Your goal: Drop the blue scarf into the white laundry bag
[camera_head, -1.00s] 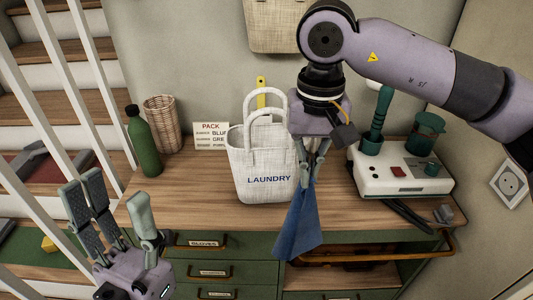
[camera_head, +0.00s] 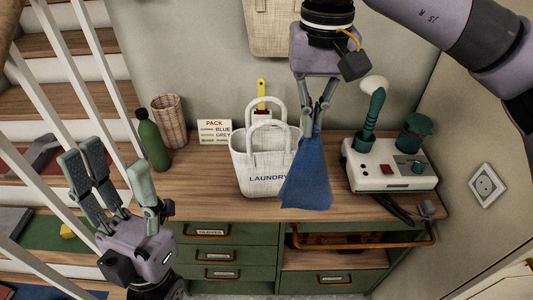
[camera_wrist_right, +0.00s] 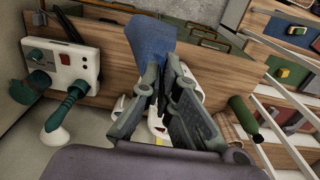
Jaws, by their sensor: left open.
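The white laundry bag (camera_head: 250,165), marked LAUNDRY, stands upright on the wooden bench top with its handles up. My right gripper (camera_head: 318,122) is shut on the blue scarf (camera_head: 308,178). The scarf hangs down in front of the bag's right side and hides part of it. In the right wrist view the scarf (camera_wrist_right: 145,42) hangs from the closed fingertips (camera_wrist_right: 160,62). The fingers hide most of the bag there; only white bits show. My left gripper (camera_head: 112,165) is open and empty at the lower left, in front of the bench.
A green bottle (camera_head: 153,144), a wicker basket (camera_head: 170,120) and a PACK card (camera_head: 214,131) stand left of the bag. A white device (camera_head: 385,172) with green parts stands right. Stair railings (camera_head: 92,100) border the left. Drawers (camera_head: 225,254) are below.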

